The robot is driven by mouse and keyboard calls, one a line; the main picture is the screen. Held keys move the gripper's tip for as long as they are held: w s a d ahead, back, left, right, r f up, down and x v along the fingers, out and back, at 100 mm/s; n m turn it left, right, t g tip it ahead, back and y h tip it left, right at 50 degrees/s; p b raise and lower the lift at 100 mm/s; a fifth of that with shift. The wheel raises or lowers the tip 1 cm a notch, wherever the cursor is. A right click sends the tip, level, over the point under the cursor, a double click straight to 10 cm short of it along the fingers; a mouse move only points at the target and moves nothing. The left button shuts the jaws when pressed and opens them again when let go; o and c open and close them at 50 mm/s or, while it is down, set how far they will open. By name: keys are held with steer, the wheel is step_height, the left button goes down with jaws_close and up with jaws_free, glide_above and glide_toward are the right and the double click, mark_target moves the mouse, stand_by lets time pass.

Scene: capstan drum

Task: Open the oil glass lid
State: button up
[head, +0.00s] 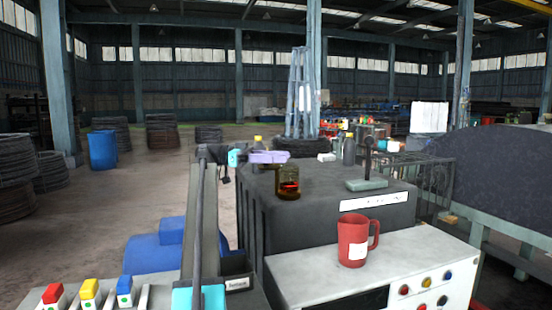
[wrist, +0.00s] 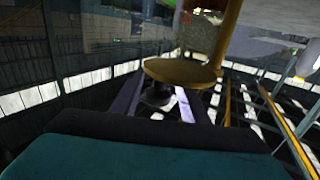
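The oil glass (head: 288,184) is a small amber, see-through cylinder with reddish oil, upright on the dark machine housing. Its brownish top looks covered, but the lid is too small to make out clearly. My gripper (head: 271,157) shows as pale purple fingers beside a cyan part, above and slightly left of the glass in the picture. The wrist view shows my gripper (wrist: 155,92) with its two grey-purple fingers apart and nothing clearly held between them. A yellow-amber disc (wrist: 180,72) appears just beyond the fingers; I cannot tell for sure whether it is the lid.
A red mug (head: 353,243) stands on the white cabinet (head: 310,272) in front. A grey-green stand (head: 366,183) is on the housing (head: 325,222), right of the glass. Bottles and a white box (head: 326,157) stand behind. Coloured switches (head: 90,292) are at lower left.

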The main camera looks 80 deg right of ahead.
steer(key=shift+w+a, duration=0.1)
steer(key=shift+w, duration=0.05)
steer(key=shift+w, duration=0.1)
steer(key=shift+w+r+p, duration=0.1)
steer(key=shift+w+p, duration=0.65)
steer(key=shift+w, duration=0.55)
steer(key=shift+w+p, duration=2.35)
steer(key=shift+p, duration=0.5)
